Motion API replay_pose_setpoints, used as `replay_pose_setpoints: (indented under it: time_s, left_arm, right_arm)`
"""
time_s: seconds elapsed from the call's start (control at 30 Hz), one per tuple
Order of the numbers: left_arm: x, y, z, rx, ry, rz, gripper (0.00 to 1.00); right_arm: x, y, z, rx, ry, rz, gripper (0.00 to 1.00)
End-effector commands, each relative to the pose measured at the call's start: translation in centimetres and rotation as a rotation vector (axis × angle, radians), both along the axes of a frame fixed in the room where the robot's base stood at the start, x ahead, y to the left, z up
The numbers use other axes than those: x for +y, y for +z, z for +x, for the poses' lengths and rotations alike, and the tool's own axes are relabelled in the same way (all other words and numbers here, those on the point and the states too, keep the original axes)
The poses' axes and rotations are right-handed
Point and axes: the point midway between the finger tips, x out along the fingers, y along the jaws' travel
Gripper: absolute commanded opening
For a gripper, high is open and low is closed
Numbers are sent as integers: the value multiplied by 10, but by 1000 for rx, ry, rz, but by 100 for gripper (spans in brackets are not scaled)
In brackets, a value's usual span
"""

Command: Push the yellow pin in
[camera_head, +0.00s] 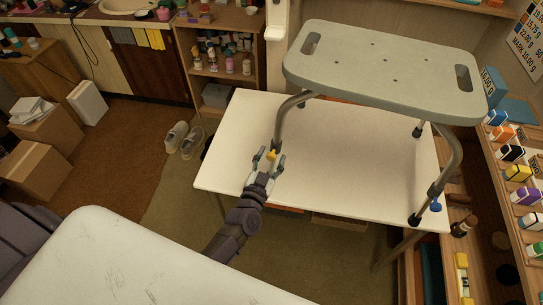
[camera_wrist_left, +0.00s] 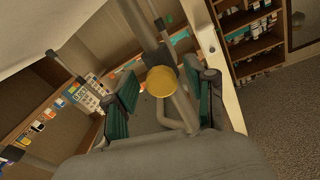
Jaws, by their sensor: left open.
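The yellow pin (camera_head: 271,155) sticks out low on the near left leg of a grey shower bench (camera_head: 385,70). In the left wrist view the round yellow head of the pin (camera_wrist_left: 161,81) faces the camera, with the metal leg behind it. My left gripper (camera_head: 268,162) is open at the pin. Its two green-padded fingers (camera_wrist_left: 165,98) stand apart on either side of the yellow head in that view. I cannot tell whether they touch it. My right gripper is in neither view.
The bench stands on a white table (camera_head: 310,140). A blue pin (camera_head: 436,204) shows on its near right leg. Shelves with boxes (camera_head: 516,172) line the right side. A white surface (camera_head: 120,265) fills the lower left. Shoes (camera_head: 184,140) lie on the floor.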

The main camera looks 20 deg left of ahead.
Motion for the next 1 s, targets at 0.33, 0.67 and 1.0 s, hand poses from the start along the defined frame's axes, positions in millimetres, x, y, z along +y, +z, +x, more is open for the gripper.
replay_pose_setpoints:
  time_s: [0.33, 0.67, 1.0]
  left_arm:
    - [-3, -2, -70, 4, 0, 0, 55]
    - [-5, -1, -111, 2, 0, 1, 55]
    - [-6, 0, -113, 1, -1, 0, 55]
  right_arm:
    - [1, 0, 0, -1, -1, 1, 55]
    - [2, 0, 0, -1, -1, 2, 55]
    - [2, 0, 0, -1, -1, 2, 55]
